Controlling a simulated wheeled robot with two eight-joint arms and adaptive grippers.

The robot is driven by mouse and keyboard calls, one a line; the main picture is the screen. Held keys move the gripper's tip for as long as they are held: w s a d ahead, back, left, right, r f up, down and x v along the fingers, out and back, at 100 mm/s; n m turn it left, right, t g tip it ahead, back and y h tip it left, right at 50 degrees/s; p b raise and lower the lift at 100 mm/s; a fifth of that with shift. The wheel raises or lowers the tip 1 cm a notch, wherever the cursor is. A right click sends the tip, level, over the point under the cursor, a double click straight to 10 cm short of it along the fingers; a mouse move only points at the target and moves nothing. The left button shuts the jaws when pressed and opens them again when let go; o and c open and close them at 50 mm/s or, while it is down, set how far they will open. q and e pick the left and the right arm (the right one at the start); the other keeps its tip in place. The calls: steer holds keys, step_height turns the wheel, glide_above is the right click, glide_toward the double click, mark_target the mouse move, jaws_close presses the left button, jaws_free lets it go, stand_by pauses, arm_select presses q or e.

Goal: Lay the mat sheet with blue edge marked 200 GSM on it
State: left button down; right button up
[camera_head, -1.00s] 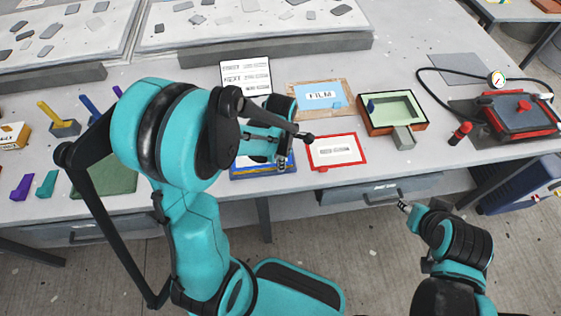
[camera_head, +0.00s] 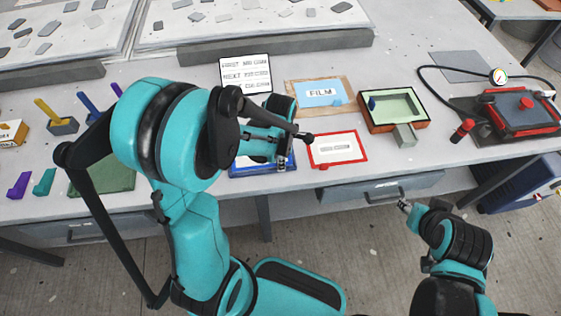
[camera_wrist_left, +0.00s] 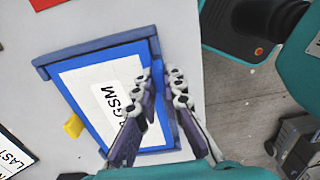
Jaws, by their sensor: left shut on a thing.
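The mat sheet with blue edge (camera_wrist_left: 88,88) lies in a blue tray (camera_wrist_left: 95,46) in the left wrist view. Its label ends in "GSM"; my fingers hide the number. My left gripper (camera_wrist_left: 165,90) is shut on the sheet's blue edge at the tray's right side. In the head view, my left gripper (camera_head: 282,160) is at the right end of this tray, and my arm hides part of it. My right gripper (camera_head: 404,206) hangs before the table's front edge, small and partly hidden; I cannot tell its opening.
A red-edged sheet (camera_head: 350,142) lies just right of the blue tray. Behind are a sheet marked FILM (camera_head: 320,93) and a lettered card (camera_head: 246,73). A green-lined open mould box (camera_head: 398,103) stands right of them. A device with a gauge and hose (camera_head: 523,115) is at far right.

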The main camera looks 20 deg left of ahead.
arm_select(q)
steer(key=c, duration=1.6)
jaws_free()
steer(key=shift+o, duration=0.2)
step_height(320, 180, up, 12)
